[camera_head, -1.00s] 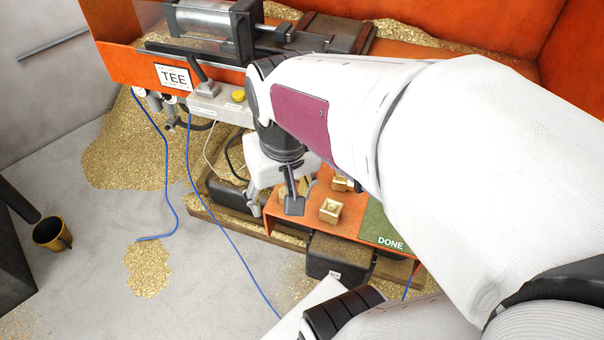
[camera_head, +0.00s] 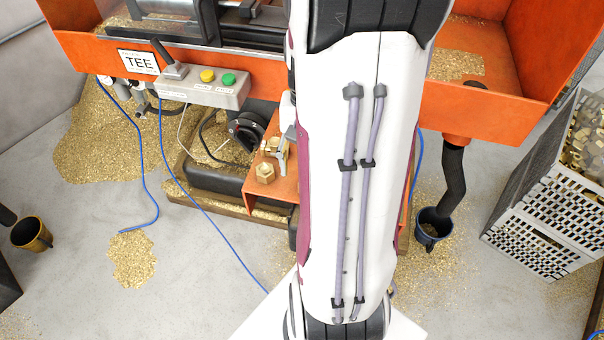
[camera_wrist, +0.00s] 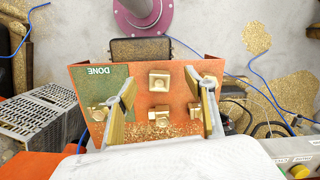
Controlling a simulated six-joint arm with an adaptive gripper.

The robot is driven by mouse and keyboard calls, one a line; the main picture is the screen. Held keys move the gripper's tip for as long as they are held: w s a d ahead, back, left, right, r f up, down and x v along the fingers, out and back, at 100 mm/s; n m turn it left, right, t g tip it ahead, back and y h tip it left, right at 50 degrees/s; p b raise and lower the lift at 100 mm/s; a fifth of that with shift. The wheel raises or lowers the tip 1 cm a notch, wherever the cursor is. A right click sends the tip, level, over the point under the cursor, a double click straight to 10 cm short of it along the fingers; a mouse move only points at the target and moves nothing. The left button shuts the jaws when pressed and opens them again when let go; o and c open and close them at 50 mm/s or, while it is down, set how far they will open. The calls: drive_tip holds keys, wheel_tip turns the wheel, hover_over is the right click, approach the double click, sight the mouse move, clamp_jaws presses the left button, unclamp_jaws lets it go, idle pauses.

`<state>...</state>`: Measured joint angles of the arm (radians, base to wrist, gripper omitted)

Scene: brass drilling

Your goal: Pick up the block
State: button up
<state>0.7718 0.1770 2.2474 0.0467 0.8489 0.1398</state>
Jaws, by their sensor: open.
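Several brass blocks with round tops show in the wrist view. One block (camera_wrist: 159,80) lies near the middle of the orange tray (camera_wrist: 178,72), another block (camera_wrist: 159,119) lies nearer my wrist, and a third block (camera_wrist: 100,112) is on the green DONE area (camera_wrist: 92,84). My gripper (camera_wrist: 161,78) is open, its two fingers spread on either side of the two middle blocks, with nothing between them held. In the head view, one block (camera_head: 265,173) shows on the tray beside my arm. My arm hides most of my gripper and the DONE area there.
A control box with yellow and green buttons (camera_head: 207,90) stands above the tray. The orange machine (camera_head: 70,50) is behind. A grey crate (camera_head: 550,215) stands at right, a blue cup (camera_head: 433,225) below a black hose. Blue cables (camera_head: 215,225) run over the chip-strewn floor.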

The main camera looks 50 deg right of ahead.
drive_tip(key=shift+m+y, duration=0.3)
drive_tip(key=shift+m, duration=0.5)
drive_tip(key=d+f, duration=0.3)
drive_tip(key=shift+f, duration=0.1)
drive_tip(key=shift+w+d+f+m, duration=0.2)
drive_tip(key=shift+w+d+m, duration=0.2)
drive_tip(key=shift+w+d, duration=0.3)
drive_tip(key=shift+w+d+r+m, duration=0.1)
drive_tip(key=shift+w+d+m, duration=0.05)
drive_tip(key=shift+m, duration=0.15)
drive_tip(key=shift+a+f, duration=0.25)
drive_tip(key=shift+f, duration=1.05)
drive_tip(key=shift+f, duration=0.1)
